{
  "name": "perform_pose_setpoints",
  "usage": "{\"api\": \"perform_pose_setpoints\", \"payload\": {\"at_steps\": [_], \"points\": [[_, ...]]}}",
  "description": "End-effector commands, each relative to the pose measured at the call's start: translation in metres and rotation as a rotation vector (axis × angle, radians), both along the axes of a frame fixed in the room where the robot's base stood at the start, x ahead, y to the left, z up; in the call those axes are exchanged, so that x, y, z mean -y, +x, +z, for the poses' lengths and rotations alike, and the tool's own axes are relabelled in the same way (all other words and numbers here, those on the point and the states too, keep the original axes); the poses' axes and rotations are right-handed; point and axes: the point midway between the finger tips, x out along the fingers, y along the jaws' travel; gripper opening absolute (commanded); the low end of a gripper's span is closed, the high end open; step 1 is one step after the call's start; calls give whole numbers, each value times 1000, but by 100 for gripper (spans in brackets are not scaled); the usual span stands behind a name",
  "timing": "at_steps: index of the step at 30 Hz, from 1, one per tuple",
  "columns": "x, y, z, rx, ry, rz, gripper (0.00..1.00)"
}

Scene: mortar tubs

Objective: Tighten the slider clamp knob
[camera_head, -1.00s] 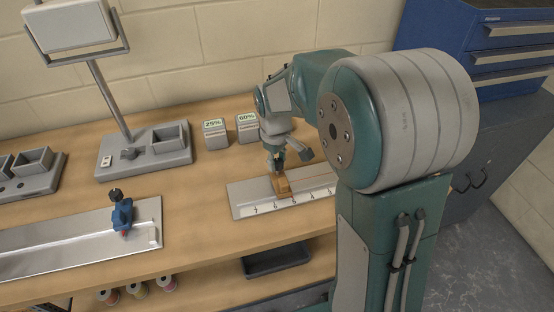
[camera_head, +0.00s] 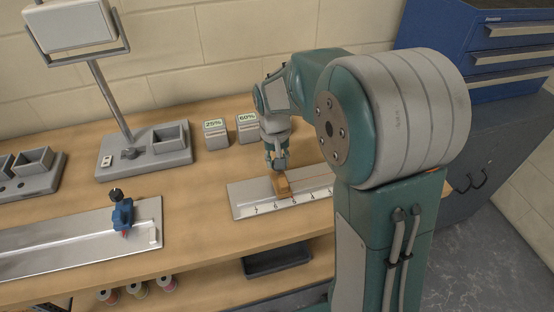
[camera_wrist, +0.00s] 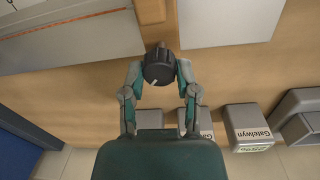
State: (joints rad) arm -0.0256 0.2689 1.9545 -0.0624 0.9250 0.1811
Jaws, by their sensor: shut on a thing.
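An orange-brown slider (camera_head: 281,184) sits across the metal plate with a number scale (camera_head: 245,198) at the middle of the bench. Part of its body (camera_wrist: 151,12) shows at the top of the wrist view. Its black ribbed knob (camera_wrist: 159,67) has a white mark pointing toward the lower left. My gripper (camera_wrist: 160,72) is shut on this knob, one finger on each side. In the head view my gripper (camera_head: 279,164) is at the back end of the slider, and its fingers hide most of the knob there.
A blue clamp (camera_head: 122,214) with a black knob stands on another metal plate (camera_head: 70,240) at left. Two grey boxes marked 25% (camera_head: 215,134) and 60% (camera_head: 246,128) stand close behind my gripper. A grey stand (camera_head: 145,163) is further left.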

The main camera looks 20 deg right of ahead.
Motion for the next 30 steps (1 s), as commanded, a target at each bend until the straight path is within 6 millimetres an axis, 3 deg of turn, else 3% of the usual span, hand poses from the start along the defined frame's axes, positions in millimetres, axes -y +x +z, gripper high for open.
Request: {"api": "perform_pose_setpoints", "payload": {"at_steps": [18, 30], "points": [[0, -1, -3, -8, -1, -570, 0], [1, -1, -3, -6, -3, -804, 0]]}}
